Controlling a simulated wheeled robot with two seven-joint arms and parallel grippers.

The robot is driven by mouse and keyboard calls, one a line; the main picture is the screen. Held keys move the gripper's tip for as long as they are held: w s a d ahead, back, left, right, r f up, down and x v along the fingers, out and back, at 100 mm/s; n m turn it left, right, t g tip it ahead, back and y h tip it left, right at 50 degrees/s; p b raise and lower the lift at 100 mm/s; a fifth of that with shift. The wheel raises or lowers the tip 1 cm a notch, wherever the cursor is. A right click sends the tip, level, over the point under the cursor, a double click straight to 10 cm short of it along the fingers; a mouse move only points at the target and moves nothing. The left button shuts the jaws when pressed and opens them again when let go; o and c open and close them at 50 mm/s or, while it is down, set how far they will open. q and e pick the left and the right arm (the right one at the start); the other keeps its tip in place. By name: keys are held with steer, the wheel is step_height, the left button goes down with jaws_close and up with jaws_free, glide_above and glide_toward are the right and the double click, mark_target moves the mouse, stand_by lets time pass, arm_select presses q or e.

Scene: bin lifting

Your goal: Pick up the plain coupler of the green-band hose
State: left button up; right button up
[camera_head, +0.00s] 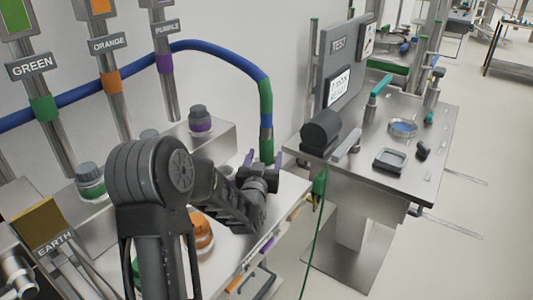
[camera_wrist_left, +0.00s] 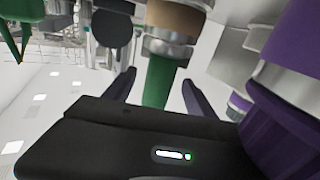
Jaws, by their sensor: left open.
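The blue hose (camera_head: 215,50) arches across the posts from the left and bends down at its right end. A green band (camera_head: 265,95) wraps it there. Below the band are a metal collar (camera_head: 266,132) and a green end piece (camera_head: 266,150). My left gripper (camera_head: 264,160) is open, with its fingers on either side of this end piece. In the left wrist view a green cylinder (camera_wrist_left: 160,78) under a metal ring (camera_wrist_left: 168,48) shows between the finger tips of the left gripper (camera_wrist_left: 160,92). Contact cannot be told. The right gripper is not in view.
Posts with GREEN (camera_head: 32,65), ORANGE (camera_head: 107,44) and PURPLE (camera_head: 167,28) signs stand at the left. A purple-banded jar (camera_head: 199,121) stands behind my arm. A TEST board (camera_head: 340,60) and a metal table (camera_head: 375,170) stand right. A large purple object (camera_wrist_left: 290,125) is close beside the left gripper.

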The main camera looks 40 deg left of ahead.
mark_target(268, 147)
arm_select(q)
steer(key=p+x, duration=0.1)
steer(key=x, duration=0.5)
stand_by(0.3)
steer(key=shift+c, duration=0.4)
jaws_close()
stand_by(0.6)
